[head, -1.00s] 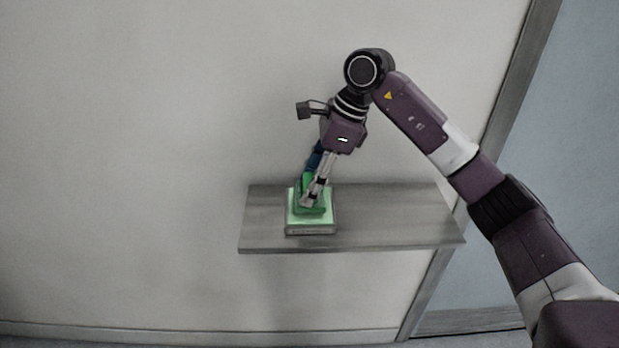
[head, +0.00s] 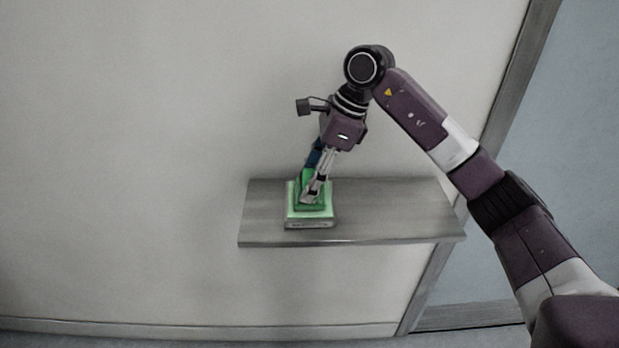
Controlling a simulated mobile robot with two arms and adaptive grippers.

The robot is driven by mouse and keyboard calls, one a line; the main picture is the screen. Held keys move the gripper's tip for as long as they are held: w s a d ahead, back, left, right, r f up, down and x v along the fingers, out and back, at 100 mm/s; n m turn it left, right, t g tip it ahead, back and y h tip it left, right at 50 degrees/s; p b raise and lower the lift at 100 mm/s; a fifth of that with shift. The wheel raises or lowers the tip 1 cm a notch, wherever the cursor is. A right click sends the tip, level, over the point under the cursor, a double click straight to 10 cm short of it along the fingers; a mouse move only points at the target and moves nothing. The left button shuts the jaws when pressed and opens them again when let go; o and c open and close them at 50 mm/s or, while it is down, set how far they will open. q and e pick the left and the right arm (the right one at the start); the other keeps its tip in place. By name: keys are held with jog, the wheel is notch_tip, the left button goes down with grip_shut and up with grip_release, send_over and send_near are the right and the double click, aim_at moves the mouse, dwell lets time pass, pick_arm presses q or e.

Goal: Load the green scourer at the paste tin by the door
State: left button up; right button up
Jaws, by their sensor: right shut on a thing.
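The paste tin (head: 309,224) is a shallow square tin with a pale green top, standing on the left part of a wall shelf. The green scourer (head: 306,179) is upright with a broader dark green foot and a blue upper part. Its foot is over the tin's pale green surface and appears to rest on it. My right gripper (head: 313,191) is shut on the scourer from above, its fingers partly hiding it. My left gripper is not in view.
The grey shelf (head: 395,208) is bare to the right of the tin. A plain wall (head: 130,150) is behind it. A door frame (head: 515,75) and pale blue door (head: 580,140) stand at the right, partly behind my right arm.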

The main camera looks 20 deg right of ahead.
jog(key=shift+f+b, duration=0.35)
jog(key=shift+f, duration=0.15)
dwell(1.2)
jog(key=shift+r, duration=0.1)
jog(key=shift+r+p, duration=2.25)
jog(key=shift+r, duration=1.25)
jog(key=shift+f, duration=0.1)
